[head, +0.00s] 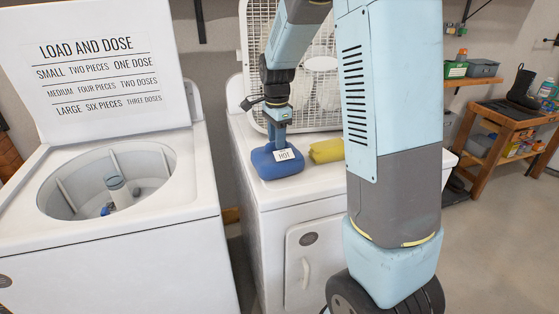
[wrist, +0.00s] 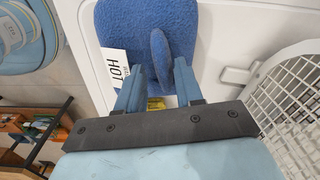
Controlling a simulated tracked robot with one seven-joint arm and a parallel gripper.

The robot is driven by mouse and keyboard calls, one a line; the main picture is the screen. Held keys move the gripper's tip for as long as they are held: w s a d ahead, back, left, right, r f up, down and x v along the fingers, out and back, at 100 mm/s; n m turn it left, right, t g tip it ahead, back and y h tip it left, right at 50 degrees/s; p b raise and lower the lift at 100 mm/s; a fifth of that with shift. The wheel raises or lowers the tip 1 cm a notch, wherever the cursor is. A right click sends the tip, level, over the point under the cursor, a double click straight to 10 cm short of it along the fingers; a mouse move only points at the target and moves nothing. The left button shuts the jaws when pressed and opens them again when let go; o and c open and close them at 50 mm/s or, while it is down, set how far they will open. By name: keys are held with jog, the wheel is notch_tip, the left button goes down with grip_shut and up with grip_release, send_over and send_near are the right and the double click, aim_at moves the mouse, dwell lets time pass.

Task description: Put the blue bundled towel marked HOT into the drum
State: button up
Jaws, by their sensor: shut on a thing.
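The blue bundled towel (head: 277,165) with a white HOT label sits on top of the white dryer at centre in the head view. It also fills the top middle of the wrist view (wrist: 140,25), label at its left. My gripper (head: 281,146) points down onto it and is shut on a raised fold of the towel, which shows between the fingers (wrist: 160,78). The open washer drum (head: 75,190) is at left in the head view. It has a central post and something small and blue near the post's base.
A yellow bundled towel (head: 327,151) lies just right of the blue one. A white box fan (head: 315,60) stands behind them. The washer's raised lid (head: 95,65) carries dosing text. A gap separates washer and dryer (head: 300,200). A wooden shelf (head: 500,140) stands far right.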

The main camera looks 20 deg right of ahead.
jog(key=shift+s+f, duration=0.3)
jog(key=shift+f, duration=0.3)
grip_shut()
jog(key=shift+w+r, duration=0.15)
jog(key=shift+w, duration=0.1)
jog(key=shift+w+r, duration=0.2)
jog(key=shift+r, duration=0.25)
jog(key=shift+r, duration=0.85)
jog(key=shift+r, duration=0.1)
jog(key=shift+r, duration=2.45)
